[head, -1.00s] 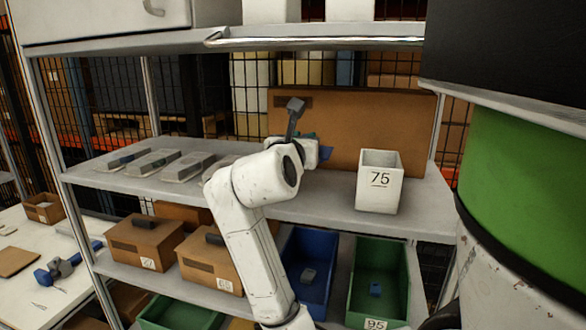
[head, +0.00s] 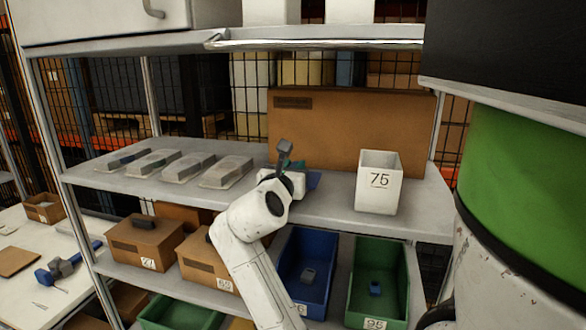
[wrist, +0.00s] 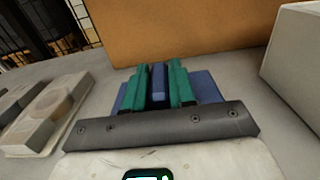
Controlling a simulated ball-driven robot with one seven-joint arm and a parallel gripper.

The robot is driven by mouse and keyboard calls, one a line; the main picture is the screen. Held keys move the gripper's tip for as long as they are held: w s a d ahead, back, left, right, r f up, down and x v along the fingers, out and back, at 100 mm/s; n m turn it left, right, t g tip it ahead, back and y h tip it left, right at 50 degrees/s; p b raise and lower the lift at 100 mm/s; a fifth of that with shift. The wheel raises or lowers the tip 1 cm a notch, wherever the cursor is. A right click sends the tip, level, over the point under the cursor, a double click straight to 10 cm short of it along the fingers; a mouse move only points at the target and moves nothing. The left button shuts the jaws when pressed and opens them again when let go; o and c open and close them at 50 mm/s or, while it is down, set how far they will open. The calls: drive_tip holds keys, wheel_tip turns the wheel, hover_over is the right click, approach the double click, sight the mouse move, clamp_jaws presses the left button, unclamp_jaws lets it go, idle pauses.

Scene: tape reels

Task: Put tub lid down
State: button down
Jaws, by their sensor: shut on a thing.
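The tub lid (wrist: 206,88) is blue with a narrow raised grip, seen in the wrist view. My gripper (wrist: 159,80) has green fingers shut on that grip, one on each side. The lid's flat plate shows beyond both fingers. In the head view my gripper (head: 290,165) is low over the middle shelf, and a corner of the lid (head: 314,180) shows to its right. My wrist hides most of the lid there. I cannot tell whether the lid touches the shelf.
The middle shelf (head: 335,206) is bare around my gripper. A white tub (head: 379,190) marked 75 stands to the right. A large brown box (head: 350,120) stands behind. Several grey blocks on pale bases (head: 226,171) lie to the left. Blue and green bins (head: 378,265) sit below.

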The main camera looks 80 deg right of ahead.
drive_tip(key=shift+f, duration=0.25)
drive_tip(key=shift+f, duration=0.3)
drive_tip(key=c, duration=0.9)
unclamp_jaws()
drive_tip(key=shift+c, duration=0.2)
drive_tip(key=shift+r, duration=0.5)
drive_tip(key=w+a+b, duration=0.1)
drive_tip(key=a, duration=1.1)
drive_tip(key=shift+w+b, duration=0.2)
drive_tip(key=shift+b, duration=0.15)
drive_tip(key=shift+r, duration=0.1)
